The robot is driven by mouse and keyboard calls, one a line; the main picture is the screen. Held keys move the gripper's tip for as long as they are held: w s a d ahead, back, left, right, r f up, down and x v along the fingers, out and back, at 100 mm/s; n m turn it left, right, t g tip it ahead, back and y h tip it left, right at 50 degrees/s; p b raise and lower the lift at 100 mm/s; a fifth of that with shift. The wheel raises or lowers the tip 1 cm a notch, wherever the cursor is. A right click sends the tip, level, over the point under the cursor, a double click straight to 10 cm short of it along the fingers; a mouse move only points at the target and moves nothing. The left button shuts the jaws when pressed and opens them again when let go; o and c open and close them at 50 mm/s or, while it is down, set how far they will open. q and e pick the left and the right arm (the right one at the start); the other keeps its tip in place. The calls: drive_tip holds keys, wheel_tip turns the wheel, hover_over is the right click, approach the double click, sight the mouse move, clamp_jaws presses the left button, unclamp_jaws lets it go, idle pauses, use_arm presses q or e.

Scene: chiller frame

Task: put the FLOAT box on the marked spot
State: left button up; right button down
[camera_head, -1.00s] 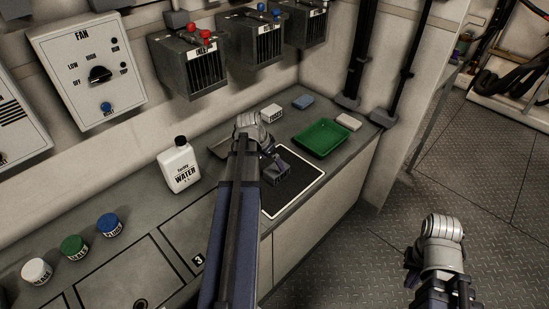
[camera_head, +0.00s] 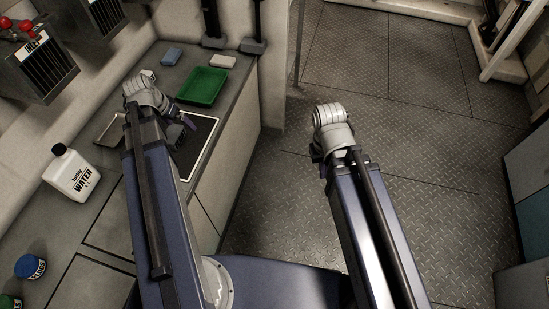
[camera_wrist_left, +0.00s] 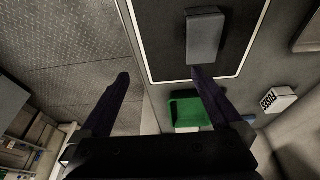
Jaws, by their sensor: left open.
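A grey box (camera_wrist_left: 205,35) lies on the black, white-edged marked spot (camera_wrist_left: 160,62) in the left wrist view. No label shows on its visible face, so I cannot tell whether it is the FLOAT box. The marked spot also shows in the head view (camera_head: 200,146), partly behind my left arm. My left gripper (camera_wrist_left: 163,76) is open, with nothing between its fingers. One fingertip is close to the grey box's near end; I cannot tell whether they touch.
A green tray (camera_head: 203,87) lies beyond the marked spot. A blue block (camera_head: 171,57) and a pale block (camera_head: 223,62) lie near the back. A water bottle (camera_head: 73,175) and a blue-lidded jar (camera_head: 31,266) stand left.

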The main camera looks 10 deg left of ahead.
use_arm(q)
drive_tip(key=s+d+m+g+y, duration=0.1)
drive_tip(key=s+d, duration=0.3)
drive_tip(key=d, duration=1.3)
drive_tip(key=s+d+f+m+g+y, duration=0.1)
drive_tip(key=s+d, duration=0.4)
drive_tip(key=d, duration=1.3)
drive_tip(key=shift+g, duration=0.9)
drive_tip(key=shift+d, duration=0.1)
wheel_tip(320, 180, up, 8)
drive_tip(key=p, duration=0.8)
drive_tip(key=shift+r, duration=0.15)
